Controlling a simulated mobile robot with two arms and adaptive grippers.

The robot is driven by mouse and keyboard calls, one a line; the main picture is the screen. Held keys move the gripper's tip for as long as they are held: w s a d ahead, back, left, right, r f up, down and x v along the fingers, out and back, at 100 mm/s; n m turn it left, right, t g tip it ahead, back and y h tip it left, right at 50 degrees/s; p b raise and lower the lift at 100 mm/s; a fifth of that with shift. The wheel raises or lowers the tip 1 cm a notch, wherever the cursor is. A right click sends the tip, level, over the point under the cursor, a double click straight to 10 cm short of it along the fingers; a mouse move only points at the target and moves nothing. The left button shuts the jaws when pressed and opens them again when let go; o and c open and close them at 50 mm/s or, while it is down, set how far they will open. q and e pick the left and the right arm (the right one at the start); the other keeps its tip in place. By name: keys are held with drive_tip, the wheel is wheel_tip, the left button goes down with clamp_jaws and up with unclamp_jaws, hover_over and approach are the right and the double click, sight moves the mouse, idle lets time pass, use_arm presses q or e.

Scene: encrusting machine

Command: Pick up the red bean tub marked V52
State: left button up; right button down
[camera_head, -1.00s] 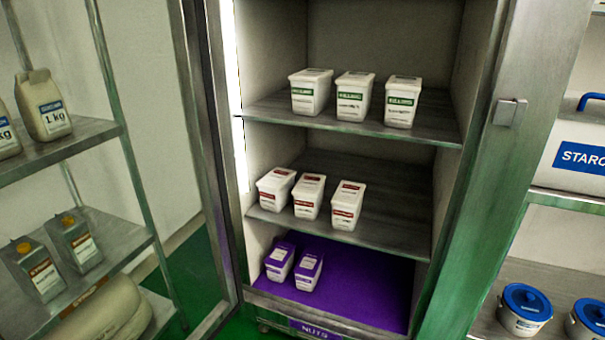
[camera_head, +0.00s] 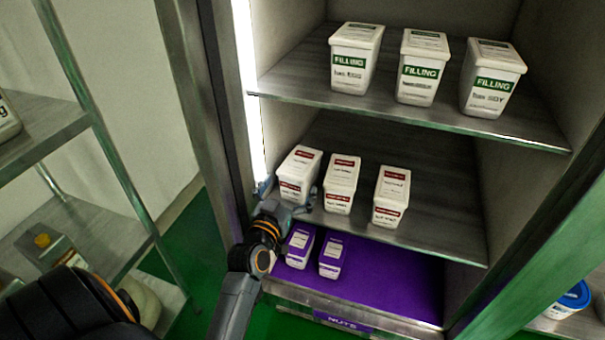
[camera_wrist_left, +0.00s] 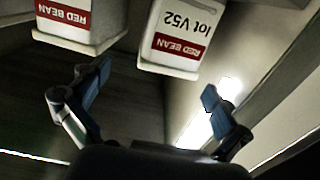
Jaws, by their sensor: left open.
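The red bean tub marked V52 (camera_wrist_left: 178,35) shows upside down in the left wrist view, white with a red label. It matches the leftmost white tub (camera_head: 299,172) on the cabinet's middle shelf in the head view, beside the light strip. My left gripper (camera_head: 286,203) is open and empty at the front of this tub. In the left wrist view, its two blue fingers (camera_wrist_left: 155,103) are spread wide, with the V52 tub beyond the gap between them. The fingers do not appear closed on anything. My right gripper is in neither view.
Another red bean tub (camera_wrist_left: 68,20) stands close beside it; it also shows in the head view (camera_head: 341,184). A third tub (camera_head: 391,196) is farther right. Filling tubs (camera_head: 418,68) stand above, purple tubs (camera_head: 299,245) below. The light strip (camera_head: 246,90) and cabinet frame (camera_head: 208,120) border the left.

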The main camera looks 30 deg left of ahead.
sight(298, 165)
use_arm(q)
drive_tip(key=x, duration=0.2)
drive_tip(key=shift+w+a, duration=0.2)
drive_tip(key=shift+w, duration=0.15)
drive_tip(key=shift+w+a, duration=0.1)
drive_tip(key=shift+w, duration=0.2)
drive_tip(key=b+x, duration=0.1)
drive_tip(key=x, duration=0.3)
drive_tip(key=shift+w+a, duration=0.15)
drive_tip(key=shift+a, duration=0.1)
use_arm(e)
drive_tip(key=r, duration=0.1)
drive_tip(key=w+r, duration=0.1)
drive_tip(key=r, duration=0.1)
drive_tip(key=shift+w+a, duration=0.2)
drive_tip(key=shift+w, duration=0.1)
use_arm(q)
drive_tip(key=c, duration=1.8)
drive_tip(key=shift+r, duration=0.2)
drive_tip(key=shift+c, duration=0.3)
